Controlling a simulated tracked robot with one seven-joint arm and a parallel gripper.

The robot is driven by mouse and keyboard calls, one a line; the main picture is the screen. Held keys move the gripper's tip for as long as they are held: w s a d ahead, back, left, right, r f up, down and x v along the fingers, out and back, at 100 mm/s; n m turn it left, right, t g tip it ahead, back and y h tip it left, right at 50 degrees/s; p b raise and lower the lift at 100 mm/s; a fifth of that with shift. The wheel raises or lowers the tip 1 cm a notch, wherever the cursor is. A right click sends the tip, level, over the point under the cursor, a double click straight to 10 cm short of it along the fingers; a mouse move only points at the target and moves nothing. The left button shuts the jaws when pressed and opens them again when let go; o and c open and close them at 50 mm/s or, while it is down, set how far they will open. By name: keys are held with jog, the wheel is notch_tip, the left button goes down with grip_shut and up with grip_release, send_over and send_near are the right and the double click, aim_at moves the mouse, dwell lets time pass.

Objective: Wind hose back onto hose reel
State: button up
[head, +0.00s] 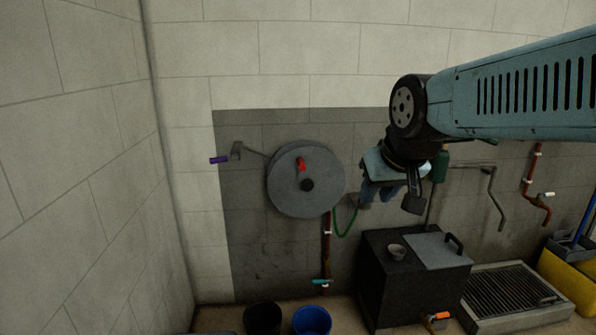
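The hose reel is a grey round disc (282,190) on the dark wall panel, left of centre in the head view. A red handle (301,164) sits on its face above a dark hub (307,185). A short loop of green hose (344,235) hangs at the reel's lower right; its upper right end disappears near my gripper's left finger. Most of the hose is hidden. My gripper (391,204) is right of the reel, pointing down, with its two fingers spread apart. Nothing shows between them. I cannot tell whether the left finger touches the hose.
A purple-ended lever (219,160) sticks out left of the reel. A red pipe with a teal valve (321,282) runs below it. Black (262,317) and blue (312,320) buckets stand beneath.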

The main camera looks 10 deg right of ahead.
jog(key=o, duration=0.4)
jog(key=w+t, duration=0.1)
jog(key=w, duration=0.5)
jog(key=w+t, duration=0.1)
jog(key=w, duration=0.6)
jog(key=w+r+t, duration=0.1)
jog(key=w, duration=0.5)
jog(key=shift+w+a+t, duration=0.2)
jog(key=shift+a+t, duration=0.05)
jog(key=shift+t, duration=0.15)
jog(key=shift+o, duration=0.2)
jog(key=w+f+t, duration=0.2)
jog(key=w, duration=0.7)
jog(key=w+f+t, duration=0.2)
jog(key=w, duration=0.7)
jog(key=t, duration=0.4)
send_near(301, 165)
notch_tip(301, 165, up, 5)
jog(key=d, duration=0.1)
notch_tip(301, 165, down, 12)
jog(key=w+t, duration=0.1)
jog(key=t, duration=0.3)
jog(key=shift+n+h, duration=0.3)
jog(key=shift+n, duration=0.1)
jog(key=x, duration=1.4)
jog(key=shift+a+r, duration=0.15)
jog(key=shift+a, duration=0.05)
grip_shut()
